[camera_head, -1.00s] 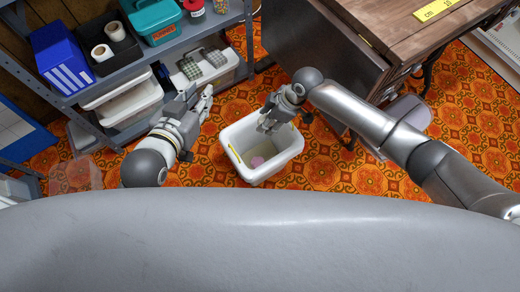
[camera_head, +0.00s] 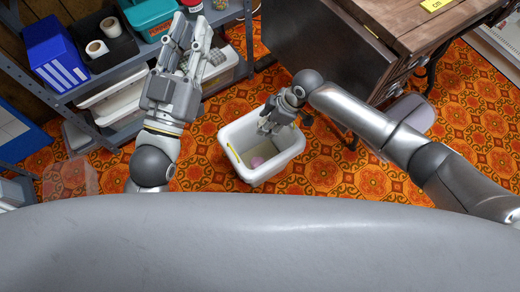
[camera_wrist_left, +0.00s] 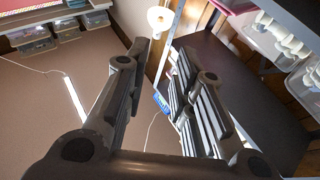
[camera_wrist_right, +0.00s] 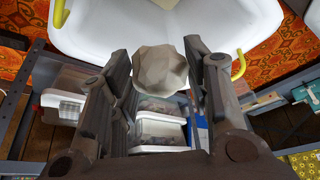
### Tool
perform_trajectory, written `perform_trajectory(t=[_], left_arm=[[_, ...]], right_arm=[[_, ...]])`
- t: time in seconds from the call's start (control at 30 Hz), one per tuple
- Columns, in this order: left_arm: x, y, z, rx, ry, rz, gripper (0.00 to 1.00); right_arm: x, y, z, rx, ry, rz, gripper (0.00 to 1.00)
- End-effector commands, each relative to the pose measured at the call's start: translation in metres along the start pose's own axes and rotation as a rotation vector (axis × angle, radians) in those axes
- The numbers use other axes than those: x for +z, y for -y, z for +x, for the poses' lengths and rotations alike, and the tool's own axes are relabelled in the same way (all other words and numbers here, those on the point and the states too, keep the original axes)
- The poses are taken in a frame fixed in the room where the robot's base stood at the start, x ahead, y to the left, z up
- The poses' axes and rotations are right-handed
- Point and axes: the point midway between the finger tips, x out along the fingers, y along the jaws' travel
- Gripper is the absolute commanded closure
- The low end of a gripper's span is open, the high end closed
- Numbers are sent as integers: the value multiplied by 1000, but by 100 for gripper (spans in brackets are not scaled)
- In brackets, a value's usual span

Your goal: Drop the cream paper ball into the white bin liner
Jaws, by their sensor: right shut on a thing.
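The cream paper ball (camera_wrist_right: 160,70) is faceted and pale, held between the two fingers of my right gripper (camera_wrist_right: 162,80) in the right wrist view. In the head view my right gripper (camera_head: 269,128) points down over the white bin liner (camera_head: 285,160), and the ball is hidden there. The liner is an open white tub on the floor with a yellow strip at its left side. The liner also shows in the right wrist view (camera_wrist_right: 100,25). My left gripper (camera_head: 190,32) is open and empty, raised before the shelves.
A grey shelf unit (camera_head: 95,88) at the left holds a blue file box (camera_head: 57,58), a black tray with white rolls, and a teal box (camera_head: 148,14). A wooden table (camera_head: 405,25) stands at the right. Patterned floor around the liner is clear.

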Motion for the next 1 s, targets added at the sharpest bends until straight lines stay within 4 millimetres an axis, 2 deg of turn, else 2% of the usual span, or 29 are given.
perform_trajectory(t=[0.3,0.5,0.93,0.97,1.0], left_arm=[[-44,-6,-6,12,-258,-10,76],[-64,-8,-13,16,-366,-16,76],[-72,-8,-16,18,-410,-18,76],[-72,-8,-16,18,-410,-18,76],[-72,-8,-16,18,-410,-18,76]], right_arm=[[4,0,10,0,0,0,62],[6,0,13,0,0,0,62],[6,0,14,0,0,0,62],[6,0,14,0,0,0,53],[6,0,14,0,0,0,48]])
